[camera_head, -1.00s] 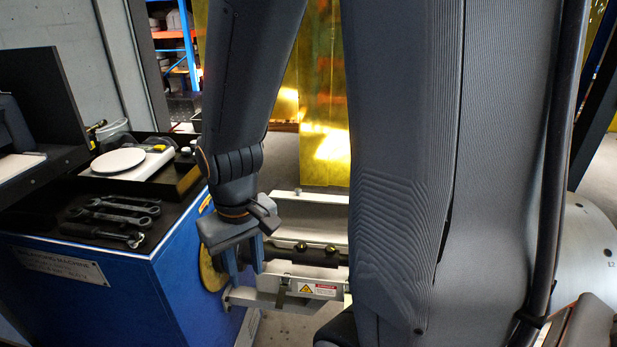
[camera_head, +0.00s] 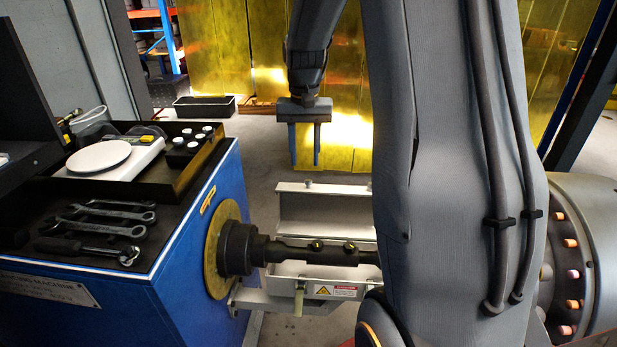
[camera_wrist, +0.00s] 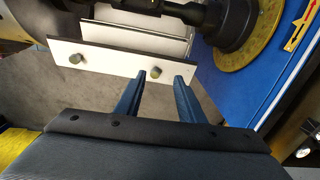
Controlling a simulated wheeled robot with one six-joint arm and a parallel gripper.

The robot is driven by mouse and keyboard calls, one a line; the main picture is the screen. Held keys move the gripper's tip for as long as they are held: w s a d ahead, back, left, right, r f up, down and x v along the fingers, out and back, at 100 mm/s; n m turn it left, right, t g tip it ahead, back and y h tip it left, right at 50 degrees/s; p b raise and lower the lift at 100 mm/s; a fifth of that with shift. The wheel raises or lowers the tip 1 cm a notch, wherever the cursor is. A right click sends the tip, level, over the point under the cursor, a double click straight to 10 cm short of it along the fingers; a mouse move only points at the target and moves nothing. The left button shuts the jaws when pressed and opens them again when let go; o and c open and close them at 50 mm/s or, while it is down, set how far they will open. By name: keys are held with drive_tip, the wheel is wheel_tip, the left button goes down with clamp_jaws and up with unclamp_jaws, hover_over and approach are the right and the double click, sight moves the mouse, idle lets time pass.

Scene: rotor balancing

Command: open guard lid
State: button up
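The guard lid (camera_head: 322,210) is a pale grey metal panel standing raised behind the rotor shaft (camera_head: 300,250), so the guard is open at the top. Its lower housing (camera_head: 350,273) carries a warning label. The dark shaft lies over the housing, and my arm hides the right part. In the wrist view, the lid's edge strip (camera_wrist: 105,61) shows two dark knobs. My gripper (camera_head: 304,163) points down above and behind the lid, apart from it. In the wrist view, my gripper (camera_wrist: 160,76) has its two blue fingers spread with nothing between them.
The blue balancing machine (camera_head: 205,250) stands at the left, with several wrenches (camera_head: 105,215), a round white scale (camera_head: 98,160) and a black tray. A black bin (camera_head: 204,106) lies on the floor behind. Yellow curtains (camera_head: 225,50) hang at the back.

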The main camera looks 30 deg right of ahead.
sight(308, 180)
drive_tip(key=shift+w+d, duration=0.5)
drive_tip(key=shift+d, duration=0.2)
drive_tip(key=shift+w+d+f+m, duration=0.1)
drive_tip(key=shift+d+m, duration=0.05)
drive_tip(key=shift+m, duration=0.15)
wheel_tip(308, 180, down, 7)
drive_tip(key=shift+f+p, duration=0.15)
drive_tip(key=shift+p, duration=0.45)
clamp_jaws()
